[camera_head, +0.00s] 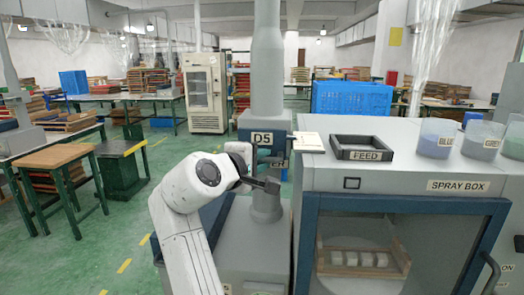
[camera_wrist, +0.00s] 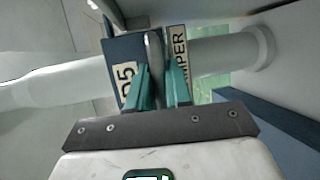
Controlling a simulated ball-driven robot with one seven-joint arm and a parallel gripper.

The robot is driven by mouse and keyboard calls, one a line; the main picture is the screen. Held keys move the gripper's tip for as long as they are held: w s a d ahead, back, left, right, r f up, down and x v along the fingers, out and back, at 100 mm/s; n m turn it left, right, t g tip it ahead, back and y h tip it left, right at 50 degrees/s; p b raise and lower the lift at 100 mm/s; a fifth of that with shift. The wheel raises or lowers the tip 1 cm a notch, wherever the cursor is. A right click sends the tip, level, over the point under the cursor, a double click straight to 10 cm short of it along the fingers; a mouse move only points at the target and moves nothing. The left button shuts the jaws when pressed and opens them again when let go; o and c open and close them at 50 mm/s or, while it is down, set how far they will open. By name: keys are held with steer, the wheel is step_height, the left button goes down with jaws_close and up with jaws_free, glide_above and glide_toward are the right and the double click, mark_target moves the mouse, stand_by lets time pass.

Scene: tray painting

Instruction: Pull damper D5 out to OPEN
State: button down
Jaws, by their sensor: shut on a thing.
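The damper D5 housing (camera_head: 262,138) is a dark blue box on a grey vertical duct (camera_head: 267,70), with a white D5 label on its front. In the wrist view the housing (camera_wrist: 118,48) shows the D5 label and part of a DAMPER label. My gripper (camera_wrist: 160,90) has its teal fingers shut on the grey damper handle (camera_wrist: 154,50), which stands upright between them in front of the housing. In the head view my white arm reaches up to the duct below the label, and the fingertips are hard to make out there. How far the damper is out cannot be told.
The spray box (camera_head: 460,187) stands close on the right, with a FEED tray (camera_head: 362,148) and several cups (camera_head: 437,138) on top. A wooden-topped table (camera_head: 54,156) is at the left. Green floor (camera_head: 115,228) lies open left of my arm.

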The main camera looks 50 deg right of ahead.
steer(key=s+a, duration=0.1)
steer(key=s+a+p, duration=0.1)
steer(key=a, duration=0.1)
steer(key=shift+s+a+f, duration=0.15)
steer(key=shift+s+a, duration=0.1)
steer(key=shift+s, duration=0.15)
steer(key=c, duration=1.5)
jaws_free()
steer(key=o, duration=0.4)
steer(key=shift+a, duration=0.2)
steer(key=b+v, duration=0.1)
steer(key=v, duration=0.9)
steer(key=shift+s+a+b, duration=0.15)
steer(key=shift+a+b, duration=0.15)
steer(key=shift+a, duration=0.05)
